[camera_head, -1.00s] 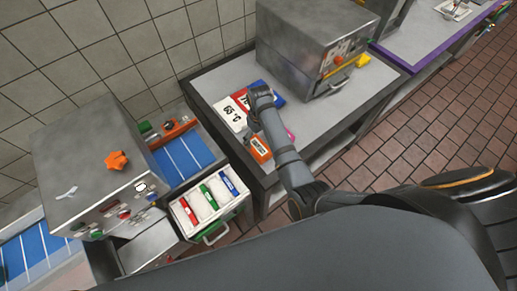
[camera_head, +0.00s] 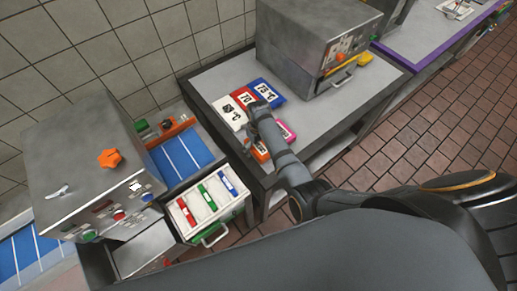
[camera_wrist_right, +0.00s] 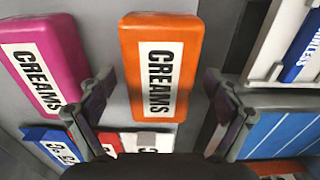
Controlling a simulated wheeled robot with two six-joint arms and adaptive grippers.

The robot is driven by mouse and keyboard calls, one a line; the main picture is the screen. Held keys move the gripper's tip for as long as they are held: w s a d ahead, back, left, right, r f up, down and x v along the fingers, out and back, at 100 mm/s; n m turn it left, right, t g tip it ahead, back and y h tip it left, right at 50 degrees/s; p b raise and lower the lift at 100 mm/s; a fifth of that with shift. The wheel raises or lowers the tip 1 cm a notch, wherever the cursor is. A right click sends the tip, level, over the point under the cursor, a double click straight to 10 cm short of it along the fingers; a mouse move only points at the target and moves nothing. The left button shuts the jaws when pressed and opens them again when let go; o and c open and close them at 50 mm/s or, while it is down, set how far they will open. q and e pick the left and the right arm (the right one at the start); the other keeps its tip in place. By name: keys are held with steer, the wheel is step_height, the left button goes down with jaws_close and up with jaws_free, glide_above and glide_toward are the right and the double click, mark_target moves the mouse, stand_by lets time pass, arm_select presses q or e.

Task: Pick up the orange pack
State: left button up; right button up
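The orange pack (camera_head: 261,152) lies on the grey table, partly hidden by my right arm in the head view. In the right wrist view the orange pack (camera_wrist_right: 158,30) shows a white label reading CREAMS. My right gripper (camera_head: 256,107) is over the table, beside the white card. In the wrist view my right gripper (camera_wrist_right: 158,80) is open and empty. Its fingers are apart, one toward each side of the orange pack's lower part. I cannot tell whether they touch it. My left gripper is not in view.
A magenta CREAMS pack (camera_wrist_right: 42,60) lies left of the orange one in the wrist view. White (camera_head: 229,113), red (camera_head: 243,96) and blue (camera_head: 266,90) temperature cards lie behind. A metal oven (camera_head: 310,45) stands behind right.

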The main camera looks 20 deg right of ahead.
steer(key=c, duration=1.2)
steer(key=shift+r, duration=0.15)
